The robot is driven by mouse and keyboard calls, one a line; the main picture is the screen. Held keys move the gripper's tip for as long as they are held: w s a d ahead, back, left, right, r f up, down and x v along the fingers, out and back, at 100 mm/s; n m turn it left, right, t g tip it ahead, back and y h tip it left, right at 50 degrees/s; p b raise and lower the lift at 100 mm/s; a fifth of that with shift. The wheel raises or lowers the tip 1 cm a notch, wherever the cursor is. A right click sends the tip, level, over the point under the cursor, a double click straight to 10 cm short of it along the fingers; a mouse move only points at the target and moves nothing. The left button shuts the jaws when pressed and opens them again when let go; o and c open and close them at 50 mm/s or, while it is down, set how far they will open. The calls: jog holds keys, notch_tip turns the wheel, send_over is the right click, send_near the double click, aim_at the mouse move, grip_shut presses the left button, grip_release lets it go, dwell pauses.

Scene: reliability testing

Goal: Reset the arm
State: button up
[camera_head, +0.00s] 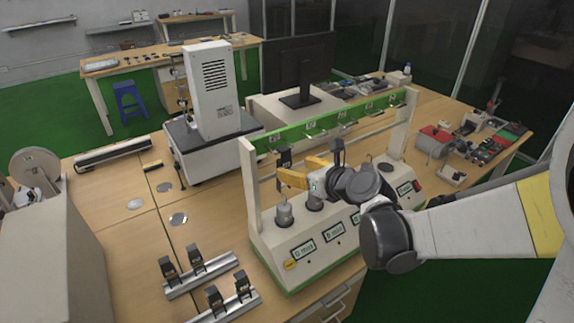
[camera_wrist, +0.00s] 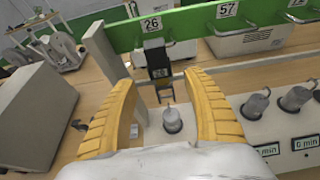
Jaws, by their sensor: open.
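My gripper (camera_head: 298,172) is open and empty, with its two yellow fingers spread beside the left end of the test machine (camera_head: 251,190). In the wrist view my gripper (camera_wrist: 160,82) frames a black clip (camera_wrist: 158,62) hanging below the label 26. A grey metal cylinder (camera_wrist: 172,120) stands on the machine's base below that clip. No contact between the fingers and the clip is visible. The hanging clip (camera_head: 284,156) also shows in the head view, left of my fingers. My arm reaches in from the right.
The machine's green crossbar (camera_head: 345,120) and its posts are close to my gripper. Rails with several black clips (camera_head: 195,258) lie at the front left. A white instrument (camera_head: 210,90) and a monitor (camera_head: 298,65) stand behind. A grey box (camera_head: 50,250) stands at far left.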

jog(key=s+d+f+n+g+h+b, duration=0.1)
jog(key=s+d+f+n+h+b, duration=0.1)
jog(key=s+d+n, duration=0.3)
jog(key=s+d+f+n+g+h+b, duration=0.1)
jog(key=s+d+n, duration=0.5)
jog(key=s+n, duration=0.6)
jog(key=s+d+f+n+g+h+b, duration=0.2)
jog(key=s+d+n, duration=0.4)
jog(key=n, duration=0.6)
jog(key=s+f+h+b, duration=0.1)
jog(key=s+h, duration=0.1)
jog(key=shift+s+h, duration=0.2)
jog(key=shift+h, duration=0.1)
